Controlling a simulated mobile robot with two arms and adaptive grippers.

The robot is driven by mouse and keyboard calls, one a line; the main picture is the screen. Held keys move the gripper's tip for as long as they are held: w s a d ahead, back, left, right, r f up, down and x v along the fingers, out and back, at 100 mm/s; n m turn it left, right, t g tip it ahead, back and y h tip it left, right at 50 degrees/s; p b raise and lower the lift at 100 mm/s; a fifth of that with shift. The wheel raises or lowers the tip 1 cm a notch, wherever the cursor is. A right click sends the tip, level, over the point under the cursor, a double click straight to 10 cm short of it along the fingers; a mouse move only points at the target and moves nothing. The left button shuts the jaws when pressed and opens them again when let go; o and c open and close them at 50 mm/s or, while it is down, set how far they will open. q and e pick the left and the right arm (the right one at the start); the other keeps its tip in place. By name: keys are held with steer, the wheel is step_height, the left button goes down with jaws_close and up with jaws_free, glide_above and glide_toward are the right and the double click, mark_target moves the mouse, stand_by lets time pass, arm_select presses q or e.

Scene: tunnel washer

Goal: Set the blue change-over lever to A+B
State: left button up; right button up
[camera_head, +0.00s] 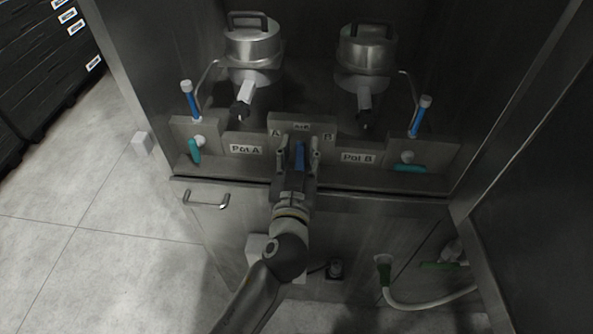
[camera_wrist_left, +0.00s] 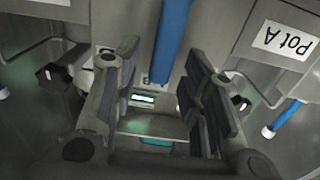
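The blue change-over lever (camera_head: 299,157) is on the middle panel (camera_head: 316,124), below a small centre label (camera_head: 302,126) too small to read surely, between the letters A (camera_head: 275,132) and B (camera_head: 328,136). It looks about upright in the head view. My left gripper (camera_head: 299,152) is at this panel, with one finger on each side of the lever. In the left wrist view, the fingers (camera_wrist_left: 163,95) are open and apart, and the blue lever (camera_wrist_left: 173,38) reaches between them with gaps showing. Its pivot is hidden by my gripper. My right gripper is not in view.
Two metal pots (camera_head: 252,45) (camera_head: 366,52) stand behind the panel. Blue-handled valves stand at the left (camera_head: 190,102) and right (camera_head: 419,117). Teal handles (camera_head: 194,152) (camera_head: 408,168) sit lower. A cabinet side (camera_head: 535,190) closes the right; open floor (camera_head: 110,235) lies left.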

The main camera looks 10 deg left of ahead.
arm_select(q)
steer(key=s, duration=1.1)
steer(key=shift+s, duration=0.15)
